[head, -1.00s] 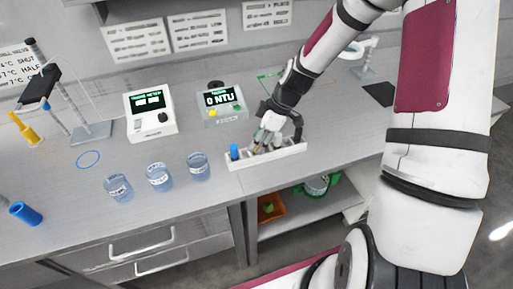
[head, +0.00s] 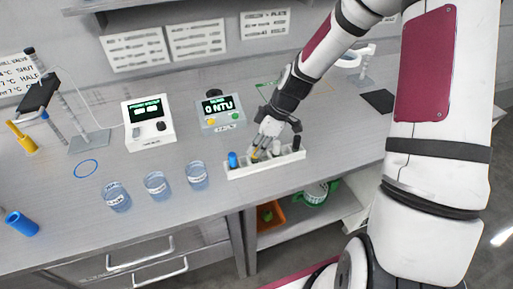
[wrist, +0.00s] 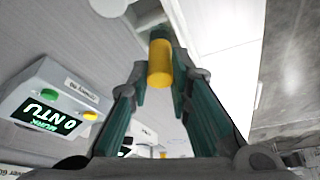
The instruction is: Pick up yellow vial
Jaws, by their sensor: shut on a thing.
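The yellow vial (wrist: 160,62) is between the two fingers of my gripper (wrist: 160,85) in the wrist view, with a dark part at its end. My gripper is shut on it. In the head view my gripper (head: 260,150) is over the white rack (head: 264,169), and only a bit of yellow shows at the fingertips. I cannot tell whether the vial's lower end is still inside the rack.
The rack also holds a blue vial (head: 233,160) at left and a black one (head: 296,143) at right. Three labelled beakers (head: 156,184) stand to the left. The turbidity meter (head: 219,113) reading 0 NTU is behind the rack.

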